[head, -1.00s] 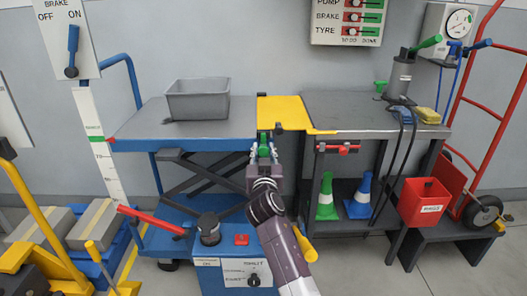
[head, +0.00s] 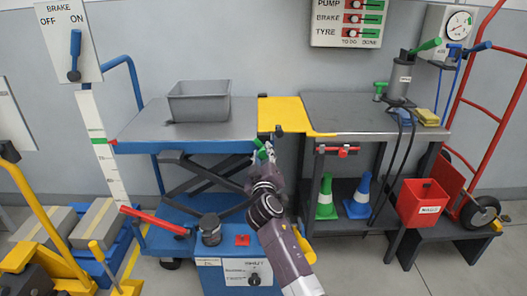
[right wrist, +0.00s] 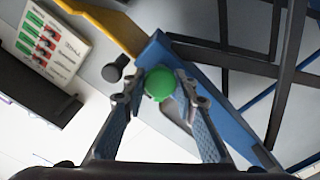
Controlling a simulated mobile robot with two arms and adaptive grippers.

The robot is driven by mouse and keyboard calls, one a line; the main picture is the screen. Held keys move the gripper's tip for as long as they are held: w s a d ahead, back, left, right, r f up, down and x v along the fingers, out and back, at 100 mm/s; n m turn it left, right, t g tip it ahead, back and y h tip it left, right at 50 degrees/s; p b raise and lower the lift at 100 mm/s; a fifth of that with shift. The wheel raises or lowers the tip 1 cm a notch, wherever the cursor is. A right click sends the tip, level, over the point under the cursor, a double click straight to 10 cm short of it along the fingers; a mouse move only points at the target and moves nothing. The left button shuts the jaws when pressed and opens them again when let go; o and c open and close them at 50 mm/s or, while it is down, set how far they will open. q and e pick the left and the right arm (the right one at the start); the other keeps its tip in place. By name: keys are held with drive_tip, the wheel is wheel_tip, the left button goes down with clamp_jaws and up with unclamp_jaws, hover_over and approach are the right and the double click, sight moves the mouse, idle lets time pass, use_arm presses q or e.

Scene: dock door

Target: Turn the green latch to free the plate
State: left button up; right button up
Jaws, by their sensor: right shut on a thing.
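The green latch (head: 259,146) is on the front edge of the blue lift table, just below the yellow plate (head: 285,113). It leans to the left. My right gripper (head: 264,155) is shut on it from the front. In the right wrist view the latch's round green knob (right wrist: 160,83) sits between the two fingertips of my right gripper (right wrist: 161,92). The plate lies flat across the gap between the lift table and the grey bench. The latch's lower part is mostly hidden by the gripper. My left gripper is not in view.
A grey bin (head: 199,101) stands on the lift table (head: 135,128). The bench (head: 350,113) holds a pump (head: 400,78) and a yellow block. A red lever (head: 155,220) sticks out at the front left.

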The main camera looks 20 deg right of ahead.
drive_tip(key=shift+r+n+p, duration=0.1)
drive_tip(key=shift+n+p, duration=0.2)
drive_tip(key=shift+n, duration=1.2)
drive_tip(key=n+p, duration=0.2)
drive_tip(key=n, duration=0.3)
drive_tip(key=shift+a+n, duration=0.1)
drive_tip(key=shift+n, duration=0.2)
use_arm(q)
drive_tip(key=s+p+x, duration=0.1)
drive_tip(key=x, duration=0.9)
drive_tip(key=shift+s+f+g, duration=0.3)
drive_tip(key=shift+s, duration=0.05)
use_arm(e)
drive_tip(key=shift+f+n, duration=0.25)
drive_tip(key=shift+n, duration=0.55)
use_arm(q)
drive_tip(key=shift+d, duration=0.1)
use_arm(e)
drive_tip(key=o, duration=1.1)
